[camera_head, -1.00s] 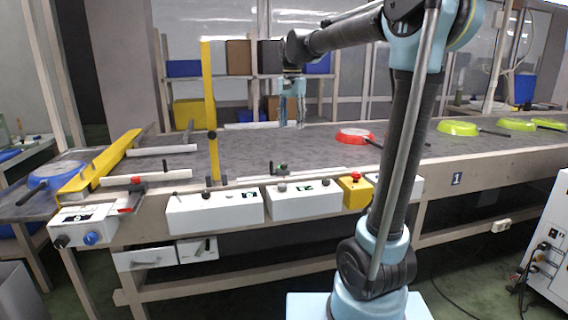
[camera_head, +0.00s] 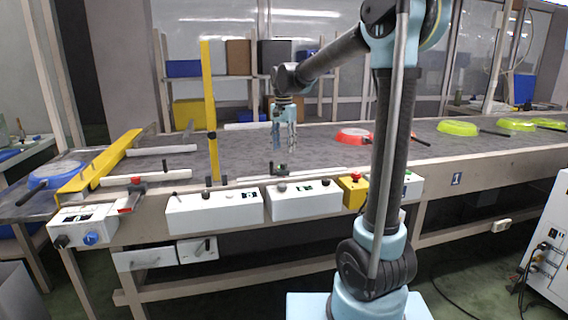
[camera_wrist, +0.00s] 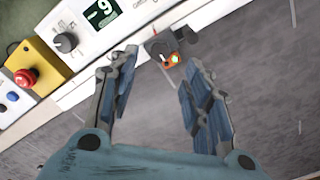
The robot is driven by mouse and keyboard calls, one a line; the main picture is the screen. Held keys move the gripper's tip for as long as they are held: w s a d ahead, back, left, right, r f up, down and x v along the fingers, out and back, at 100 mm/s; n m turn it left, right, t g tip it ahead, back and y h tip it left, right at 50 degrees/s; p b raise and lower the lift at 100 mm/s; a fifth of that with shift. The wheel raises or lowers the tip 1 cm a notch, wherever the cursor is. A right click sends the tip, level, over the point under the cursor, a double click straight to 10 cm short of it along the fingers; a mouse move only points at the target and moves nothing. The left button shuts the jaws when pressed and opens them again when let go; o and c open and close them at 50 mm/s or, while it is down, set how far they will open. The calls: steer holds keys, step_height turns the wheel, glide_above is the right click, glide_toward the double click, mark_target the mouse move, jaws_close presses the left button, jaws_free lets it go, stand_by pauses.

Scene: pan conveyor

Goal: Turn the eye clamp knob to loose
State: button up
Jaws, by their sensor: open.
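A small eye unit (camera_head: 281,169) sits on the conveyor's near rail. Which setting the knob points to is not readable. My gripper (camera_head: 284,148) points down above the belt, just above and behind the eye unit. Its two fingers are apart and empty. In the wrist view my gripper (camera_wrist: 162,58) frames the eye unit between its fingertips, with no visible contact.
White control boxes (camera_head: 303,200) and a yellow box with a red button (camera_head: 355,190) line the conveyor's front. A yellow post (camera_head: 211,110) stands left. A red pan (camera_head: 353,135) and several green pans lie on the belt right. The belt (camera_head: 245,150) around my gripper is clear.

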mark_target(284, 166)
steer(key=shift+f, duration=3.5)
jaws_close()
